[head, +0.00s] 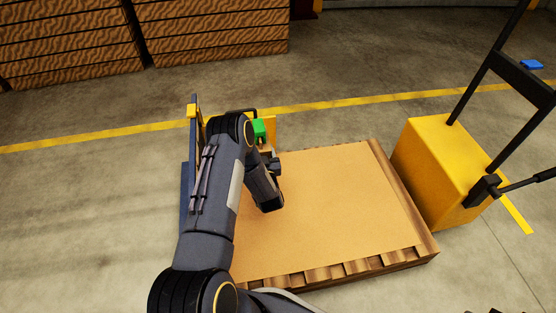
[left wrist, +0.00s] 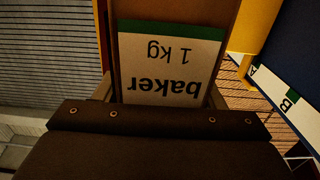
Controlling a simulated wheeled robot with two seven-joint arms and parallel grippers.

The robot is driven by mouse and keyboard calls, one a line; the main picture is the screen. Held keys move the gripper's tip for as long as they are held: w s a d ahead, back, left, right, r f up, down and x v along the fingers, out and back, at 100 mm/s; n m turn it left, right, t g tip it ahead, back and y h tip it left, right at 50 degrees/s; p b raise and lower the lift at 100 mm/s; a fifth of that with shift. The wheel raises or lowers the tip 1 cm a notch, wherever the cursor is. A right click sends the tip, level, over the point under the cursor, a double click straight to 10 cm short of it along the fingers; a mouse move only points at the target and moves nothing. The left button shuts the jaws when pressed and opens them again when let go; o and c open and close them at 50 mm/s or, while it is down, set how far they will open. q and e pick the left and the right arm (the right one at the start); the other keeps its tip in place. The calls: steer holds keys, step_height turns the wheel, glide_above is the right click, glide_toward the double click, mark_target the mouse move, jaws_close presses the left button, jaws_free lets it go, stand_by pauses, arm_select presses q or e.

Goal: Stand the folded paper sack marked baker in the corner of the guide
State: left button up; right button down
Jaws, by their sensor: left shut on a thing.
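The paper sack marked baker (left wrist: 170,65) fills the middle of the left wrist view. Its pale label, with a green band, reads "baker 1 kg" upside down. My left gripper (left wrist: 160,100) is shut on the sack. In the head view the gripper (head: 271,161) is at the pallet's far left, with a small brown part of the sack (head: 266,148) showing beside it. The guide shows as blue and yellow parts (head: 192,111) behind my left arm; its corner is mostly hidden. I cannot tell whether the sack touches it. My right gripper is not in view.
A pallet with a bare tan top (head: 330,205) lies under my arm, clear at middle and right. A green object (head: 259,129) is beyond the gripper. A yellow pallet truck (head: 440,165) stands right. A blue panel (left wrist: 290,55) with A and B labels is close in the wrist view.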

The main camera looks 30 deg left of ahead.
arm_select(q)
steer(key=a+f+b, duration=0.5)
steer(key=a+f, duration=0.2)
steer(key=f, duration=0.2)
steer(key=shift+s+f, duration=0.25)
steer(key=shift+s, duration=0.15)
steer(key=shift+f, duration=0.1)
steer(key=o, duration=1.3)
steer(key=shift+f, duration=0.25)
steer(key=o, duration=0.5)
steer(key=shift+c, duration=0.2)
steer(key=shift+r, duration=0.1)
